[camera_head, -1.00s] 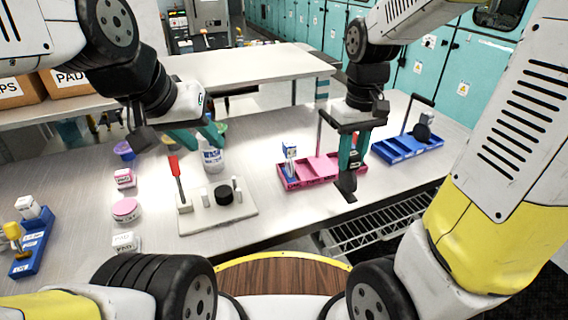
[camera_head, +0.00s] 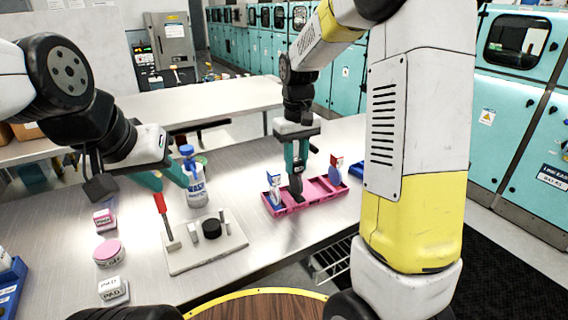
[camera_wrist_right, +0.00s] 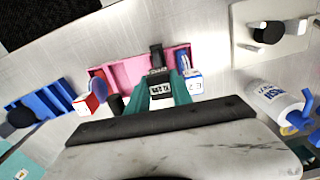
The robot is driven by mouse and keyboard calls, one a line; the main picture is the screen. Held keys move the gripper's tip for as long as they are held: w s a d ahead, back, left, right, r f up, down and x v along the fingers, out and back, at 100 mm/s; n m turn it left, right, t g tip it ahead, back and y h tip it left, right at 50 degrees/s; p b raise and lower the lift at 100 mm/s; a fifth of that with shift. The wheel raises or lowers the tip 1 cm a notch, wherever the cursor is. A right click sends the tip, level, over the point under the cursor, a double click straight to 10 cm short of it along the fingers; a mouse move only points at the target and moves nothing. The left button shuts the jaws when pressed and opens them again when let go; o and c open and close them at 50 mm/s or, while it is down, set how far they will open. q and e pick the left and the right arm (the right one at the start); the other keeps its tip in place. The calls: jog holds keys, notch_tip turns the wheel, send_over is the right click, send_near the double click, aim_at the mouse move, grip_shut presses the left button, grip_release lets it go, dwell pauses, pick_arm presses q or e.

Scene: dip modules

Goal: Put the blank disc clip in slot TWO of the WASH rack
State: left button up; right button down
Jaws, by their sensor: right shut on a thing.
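My right gripper (camera_head: 297,160) is shut on a black clip (camera_head: 296,184), over the middle of a pink rack (camera_head: 322,198). In the right wrist view the clip shows a black body with a small white label (camera_wrist_right: 160,90) between the teal fingers. The clip's lower end is at or inside the pink rack; I cannot tell whether it is seated. A blue-and-white clip (camera_head: 273,182) stands to the left of it and a red-and-white clip with a blue disc (camera_head: 335,170) to the right. The rack's slot labels are unreadable. My left gripper (camera_head: 163,178) is open and empty by a bottle.
A white wash bottle (camera_head: 195,188) stands behind a pale board (camera_head: 185,261) with a black puck and a red-handled tool. Pink and white pads (camera_head: 108,252) lie to its left. A blue rack (camera_wrist_right: 58,98) is beyond the pink rack.

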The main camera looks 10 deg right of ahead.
aim_at(295, 188)
jog(key=w, duration=0.3)
jog(key=shift+a+f, duration=0.2)
jog(key=shift+a, duration=0.2)
jog(key=shift+f, duration=1.7)
jog(key=shift+f, duration=0.15)
jog(key=c, duration=1.4)
grip_release()
